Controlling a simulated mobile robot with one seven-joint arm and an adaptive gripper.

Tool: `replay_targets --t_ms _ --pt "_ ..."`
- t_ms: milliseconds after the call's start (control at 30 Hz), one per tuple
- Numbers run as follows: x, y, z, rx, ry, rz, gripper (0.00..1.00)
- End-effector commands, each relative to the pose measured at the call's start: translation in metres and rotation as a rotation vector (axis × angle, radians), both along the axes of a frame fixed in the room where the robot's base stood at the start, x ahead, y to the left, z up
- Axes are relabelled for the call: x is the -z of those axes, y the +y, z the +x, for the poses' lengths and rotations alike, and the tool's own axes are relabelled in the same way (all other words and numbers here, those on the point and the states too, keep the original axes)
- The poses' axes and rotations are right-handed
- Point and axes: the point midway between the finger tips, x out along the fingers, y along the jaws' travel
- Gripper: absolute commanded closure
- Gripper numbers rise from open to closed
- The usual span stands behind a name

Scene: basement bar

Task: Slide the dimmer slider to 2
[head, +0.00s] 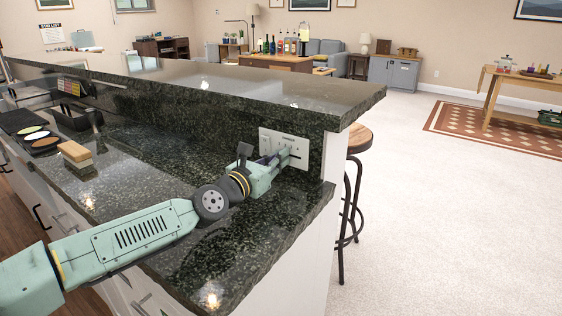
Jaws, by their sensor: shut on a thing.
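A white dimmer plate (298,144) is fixed to the dark stone upstand at the right end of the bar counter. Its slider and any scale numbers are too small to read, and my gripper covers part of the plate. My gripper (283,156) reaches the plate from the left, with its fingertips at the plate's face. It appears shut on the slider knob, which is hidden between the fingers. I cannot tell the slider's setting.
The lower stone counter (150,165) lies under my arm. A wood-backed brush (75,154) and several small dishes (44,143) are at its left. The raised bar top (300,95) overhangs the plate. A stool (357,140) stands beyond the counter's right end.

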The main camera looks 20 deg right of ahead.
Motion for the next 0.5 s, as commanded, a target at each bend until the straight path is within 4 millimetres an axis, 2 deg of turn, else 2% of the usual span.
replay_targets --t_ms 33,333,500 --pt "0.0000 -0.0002 -0.0003 0.001 0.001 0.001 0.90" --pt "0.0000 -0.0004 -0.0003 0.001 0.001 0.001 0.70" --pt "0.0000 -0.0004 -0.0003 0.001 0.000 0.000 0.70"
